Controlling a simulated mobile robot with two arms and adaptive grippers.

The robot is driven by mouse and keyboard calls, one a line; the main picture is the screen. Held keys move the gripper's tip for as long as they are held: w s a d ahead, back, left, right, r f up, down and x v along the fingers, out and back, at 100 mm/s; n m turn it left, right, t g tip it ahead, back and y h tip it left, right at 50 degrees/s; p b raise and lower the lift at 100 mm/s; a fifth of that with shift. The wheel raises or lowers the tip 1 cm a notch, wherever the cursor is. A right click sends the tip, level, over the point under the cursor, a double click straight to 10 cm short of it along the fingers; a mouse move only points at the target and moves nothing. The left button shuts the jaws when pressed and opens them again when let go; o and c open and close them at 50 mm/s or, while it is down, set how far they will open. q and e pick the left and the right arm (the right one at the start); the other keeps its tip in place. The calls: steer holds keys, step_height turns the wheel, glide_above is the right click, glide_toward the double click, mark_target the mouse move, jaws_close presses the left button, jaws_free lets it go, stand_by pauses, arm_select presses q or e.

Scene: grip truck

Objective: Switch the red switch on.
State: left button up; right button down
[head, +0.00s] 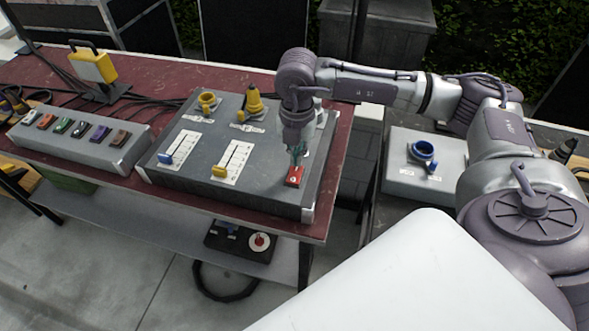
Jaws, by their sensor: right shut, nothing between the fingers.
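The red switch (294,176) is a small red rocker near the front right of the large grey control box on the table. My right gripper (297,158) points down just above it, its fingertips at or very near the switch's far end. The fingers are shut with nothing between them. I cannot tell whether they touch the switch or which way the rocker is tipped. My left gripper is not in view.
The grey control box (258,195) also carries a blue slider (166,158), a yellow slider (219,171) and yellow plugs behind. A row of coloured switches (78,131) stands left. A box with a blue socket (424,152) stands right. A yellow work lamp (93,66) is at the back.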

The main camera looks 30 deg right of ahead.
mark_target(297, 169)
steer(key=shift+f+b, duration=1.05)
steer(key=shift+f, duration=0.15)
stand_by(0.6)
steer(key=shift+r+p, duration=2.2)
steer(key=shift+r, duration=1.4)
steer(key=shift+f, duration=0.1)
